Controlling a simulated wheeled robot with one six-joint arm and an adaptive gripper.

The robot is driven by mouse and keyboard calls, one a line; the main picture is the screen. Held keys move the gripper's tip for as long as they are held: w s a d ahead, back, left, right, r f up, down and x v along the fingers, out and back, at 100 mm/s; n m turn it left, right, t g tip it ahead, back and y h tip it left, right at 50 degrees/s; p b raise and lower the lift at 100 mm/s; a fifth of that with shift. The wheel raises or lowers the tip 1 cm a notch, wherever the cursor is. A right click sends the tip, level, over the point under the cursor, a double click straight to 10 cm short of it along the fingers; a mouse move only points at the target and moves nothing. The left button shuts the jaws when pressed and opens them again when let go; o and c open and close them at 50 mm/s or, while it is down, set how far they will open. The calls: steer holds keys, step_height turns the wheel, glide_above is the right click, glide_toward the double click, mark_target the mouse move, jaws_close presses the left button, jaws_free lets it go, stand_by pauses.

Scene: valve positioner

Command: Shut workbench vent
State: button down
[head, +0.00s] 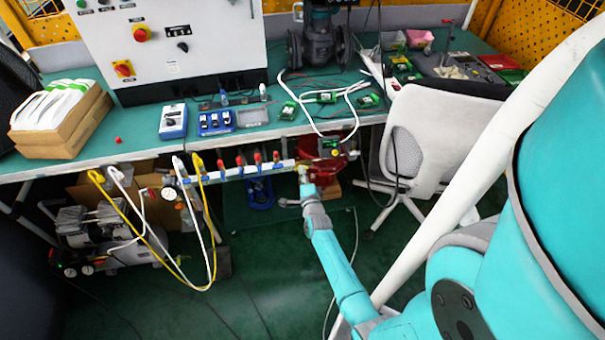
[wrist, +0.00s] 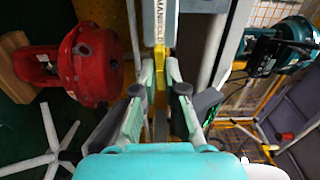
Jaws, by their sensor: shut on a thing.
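A white manifold pipe (head: 235,174) runs under the front edge of the workbench (head: 75,166), with several red and blue valve fittings along it. At its right end is a small yellow part (head: 302,168), which I take for the vent handle. My gripper (head: 304,180) reaches up to this end from below. In the wrist view my gripper (wrist: 159,78) has its two fingers on either side of the yellow handle (wrist: 159,54), closed on it. The handle lies in line with the bar lettered "MANIFOLD". The fingers partly hide the handle's lower part.
A red round actuator (wrist: 92,65) stands just left of my gripper in the wrist view. A white chair (head: 432,135) is close on the right. Yellow and white hoses (head: 150,232) hang at the left above a compressor (head: 78,232). Green floor below is mostly open.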

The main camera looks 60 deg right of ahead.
steer(key=shift+n, duration=8.6)
steer(key=shift+f+n, duration=0.1)
steer(key=shift+n, duration=0.2)
steer(key=c, duration=1.2)
jaws_free()
steer(key=shift+c, duration=0.2)
